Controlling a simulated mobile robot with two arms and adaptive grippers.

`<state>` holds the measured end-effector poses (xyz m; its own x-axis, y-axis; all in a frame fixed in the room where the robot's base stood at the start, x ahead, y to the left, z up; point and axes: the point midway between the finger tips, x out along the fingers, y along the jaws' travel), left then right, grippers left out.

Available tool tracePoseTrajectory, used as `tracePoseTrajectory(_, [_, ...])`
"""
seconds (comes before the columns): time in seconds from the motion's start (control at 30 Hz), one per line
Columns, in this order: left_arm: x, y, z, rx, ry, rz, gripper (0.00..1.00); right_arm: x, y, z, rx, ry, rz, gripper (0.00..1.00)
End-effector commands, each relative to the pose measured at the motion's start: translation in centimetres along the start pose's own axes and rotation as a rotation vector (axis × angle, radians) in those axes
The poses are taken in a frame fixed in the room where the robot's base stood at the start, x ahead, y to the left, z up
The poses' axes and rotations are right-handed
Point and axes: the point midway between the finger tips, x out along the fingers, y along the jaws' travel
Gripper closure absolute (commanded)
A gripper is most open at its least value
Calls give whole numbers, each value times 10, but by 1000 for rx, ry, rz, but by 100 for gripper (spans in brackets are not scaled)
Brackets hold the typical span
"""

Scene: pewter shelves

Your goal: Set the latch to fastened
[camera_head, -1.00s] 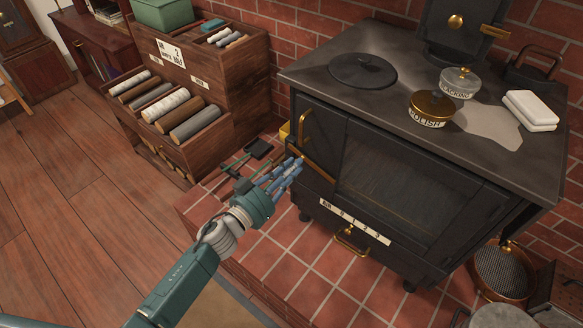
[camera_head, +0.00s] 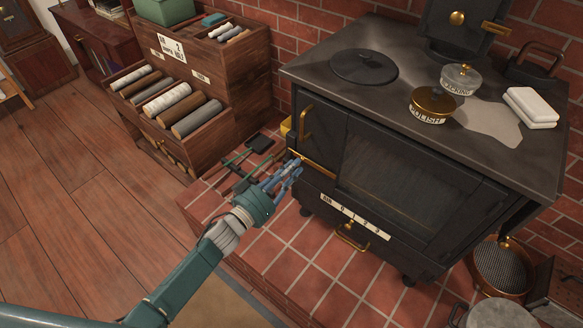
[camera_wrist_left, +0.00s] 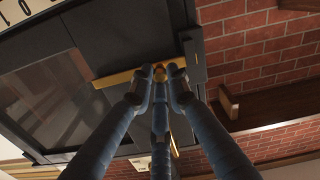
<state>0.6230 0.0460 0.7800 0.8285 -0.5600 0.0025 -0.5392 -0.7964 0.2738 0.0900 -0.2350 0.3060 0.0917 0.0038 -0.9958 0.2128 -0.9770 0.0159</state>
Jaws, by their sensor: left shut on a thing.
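The latch (camera_head: 320,171) is a brass bar on the front of the black stove (camera_head: 400,180), near the left edge of the glazed door. It slopes gently down to the right in the head view. It also shows in the wrist view (camera_wrist_left: 115,77), lying across the dark door front. My left gripper (camera_head: 295,163) has its blue fingers shut on the latch's left end. In the wrist view my fingertips (camera_wrist_left: 160,74) close around a small brass knob there and partly hide it. A dark bracket (camera_wrist_left: 193,58) is close beside the knob. My right gripper is out of view.
A brass handle (camera_head: 305,123) stands just above the latch. Fire tools (camera_head: 238,165) lie on the brick hearth (camera_head: 290,255) left of the stove. A wooden drawer unit (camera_head: 230,85) stands behind them. The hearth in front of the stove is clear.

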Motion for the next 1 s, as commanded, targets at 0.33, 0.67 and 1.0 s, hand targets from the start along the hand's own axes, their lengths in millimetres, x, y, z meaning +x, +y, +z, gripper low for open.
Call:
tracePoseTrajectory(0.33, [0, 0, 1, 1, -3, -1, 65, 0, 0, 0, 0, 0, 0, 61])
tracePoseTrajectory(0.67, [-31, 0, 3, 1, -6, -2, 65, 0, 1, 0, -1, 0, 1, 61])
tracePoseTrajectory(1.0, [-100, 0, 2, 1, -6, -2, 65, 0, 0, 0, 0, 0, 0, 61])
